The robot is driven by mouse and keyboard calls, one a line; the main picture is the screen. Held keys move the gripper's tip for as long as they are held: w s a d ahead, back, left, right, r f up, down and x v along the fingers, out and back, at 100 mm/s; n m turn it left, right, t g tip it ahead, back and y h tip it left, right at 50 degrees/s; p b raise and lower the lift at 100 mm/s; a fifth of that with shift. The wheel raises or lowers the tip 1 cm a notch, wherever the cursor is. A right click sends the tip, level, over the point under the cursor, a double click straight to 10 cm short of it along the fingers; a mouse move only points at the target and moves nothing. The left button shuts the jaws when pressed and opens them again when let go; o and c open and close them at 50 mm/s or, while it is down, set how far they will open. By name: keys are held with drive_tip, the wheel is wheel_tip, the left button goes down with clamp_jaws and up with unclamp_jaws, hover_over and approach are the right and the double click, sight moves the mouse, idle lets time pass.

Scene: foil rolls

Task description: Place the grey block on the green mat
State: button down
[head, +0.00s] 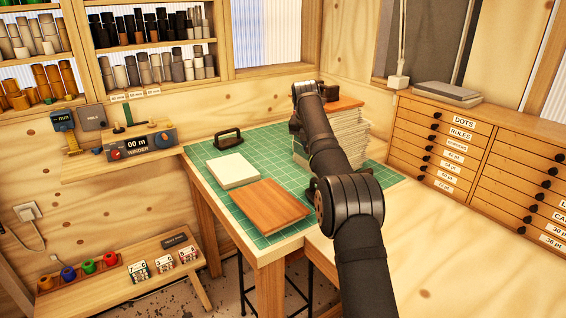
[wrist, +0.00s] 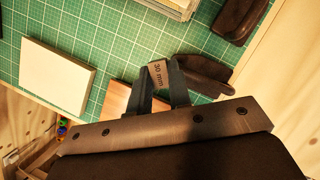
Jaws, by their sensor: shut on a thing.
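My gripper shows in the wrist view (wrist: 158,88) with its two dark fingers shut on a small block (wrist: 158,73). In the head view the green mat (head: 272,165) covers the table corner, while my arm hides the fingers and the block.
A cream pad (head: 233,171) and a wooden board (head: 270,206) lie on the mat's left and front. A dark handled tool (head: 228,138) stands behind the pad. A tall paper stack (head: 350,140) stands at the right. Two dark brown pieces (wrist: 238,18) (wrist: 203,72) lie right in the wrist view.

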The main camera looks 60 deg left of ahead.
sight(297, 189)
drive_tip(key=shift+n, duration=0.7)
drive_tip(key=s+f, duration=0.1)
drive_tip(key=f, duration=0.4)
drive_tip(key=s+a+f, duration=0.1)
drive_tip(key=f, duration=0.4)
drive_tip(key=s+a+f, duration=0.1)
drive_tip(key=f, duration=0.4)
drive_tip(key=shift+a+f, duration=0.2)
drive_tip(key=shift+f, duration=0.05)
drive_tip(key=shift+f, duration=0.15)
drive_tip(key=c, duration=1.3)
unclamp_jaws()
drive_tip(key=shift+c, duration=0.2)
drive_tip(key=v, duration=1.2)
drive_tip(key=shift+w+d, duration=0.15)
drive_tip(key=shift+w, duration=0.15)
